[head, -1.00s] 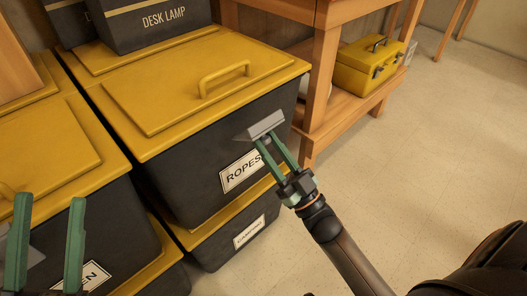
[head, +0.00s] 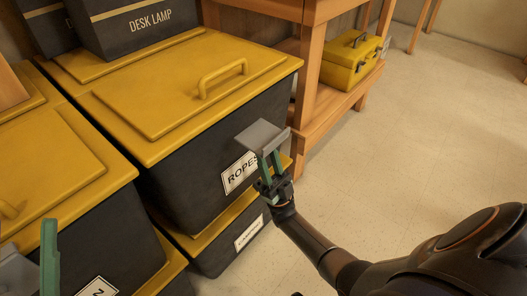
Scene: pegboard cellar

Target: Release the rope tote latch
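The black ropes tote (head: 185,180) has a yellow lid (head: 200,85) with a raised handle, and the lid is down. Its grey latch plate (head: 262,136) is on the front near the right corner. It stands out from the tote's front, with its broad face up. My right gripper (head: 270,160) is directly below the latch and touches or nearly touches it. A gap shows between its green fingers, but their tips are hidden by the plate, so a grip is unclear. My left gripper (head: 49,255) is at the lower left edge, with one finger in view.
Another yellow-lidded tote (head: 85,225) stands at left, with a grey latch (head: 18,272) at the picture's edge. A lower tote (head: 235,243) sits beneath the ropes tote. A wooden bench (head: 310,75) holds a yellow toolbox (head: 350,62). Floor is clear at right.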

